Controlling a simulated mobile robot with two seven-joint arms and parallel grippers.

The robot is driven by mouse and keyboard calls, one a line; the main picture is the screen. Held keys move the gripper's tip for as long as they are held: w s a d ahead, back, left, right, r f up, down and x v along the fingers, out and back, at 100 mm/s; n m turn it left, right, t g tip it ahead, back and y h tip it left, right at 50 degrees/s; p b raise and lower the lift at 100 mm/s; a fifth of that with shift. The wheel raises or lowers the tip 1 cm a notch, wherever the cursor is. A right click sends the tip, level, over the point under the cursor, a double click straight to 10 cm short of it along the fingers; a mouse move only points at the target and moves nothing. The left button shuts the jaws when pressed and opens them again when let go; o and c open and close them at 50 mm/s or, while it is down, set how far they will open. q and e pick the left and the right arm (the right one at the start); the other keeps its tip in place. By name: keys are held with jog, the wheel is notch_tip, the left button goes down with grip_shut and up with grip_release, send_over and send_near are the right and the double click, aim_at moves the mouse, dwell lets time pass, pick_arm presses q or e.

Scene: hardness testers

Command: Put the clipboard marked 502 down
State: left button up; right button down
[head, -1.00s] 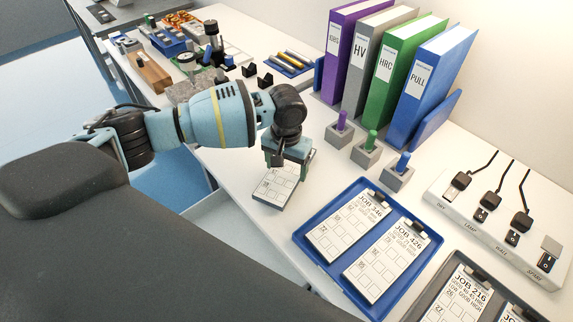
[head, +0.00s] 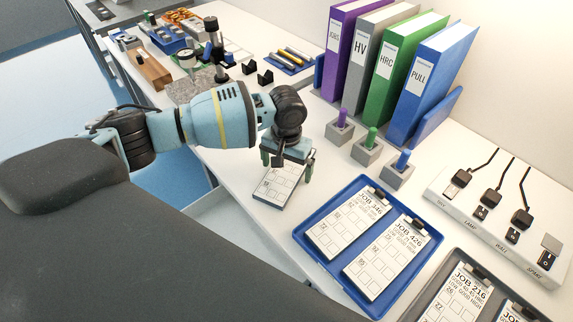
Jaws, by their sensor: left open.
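A clipboard (head: 279,186) with a white sheet of printed boxes lies on the white table, left of the blue tray. Its top edge is hidden under my left gripper (head: 287,172), so I cannot read its number. My left gripper is open, with its two green-tipped fingers apart on either side of the clipboard's top end. My right gripper is not in view.
The blue tray (head: 309,247) holds clipboards marked JOB 346 (head: 347,224) and JOB 426 (head: 384,258). A grey tray (head: 411,311) with JOB 216 (head: 458,295) stands at the lower right. Stamps in grey blocks, binders (head: 430,80) and a switch strip (head: 437,194) stand behind.

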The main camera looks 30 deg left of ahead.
aim_at(287, 171)
pick_arm(q)
jog(key=shift+r+p, duration=0.5)
jog(key=shift+r, duration=3.45)
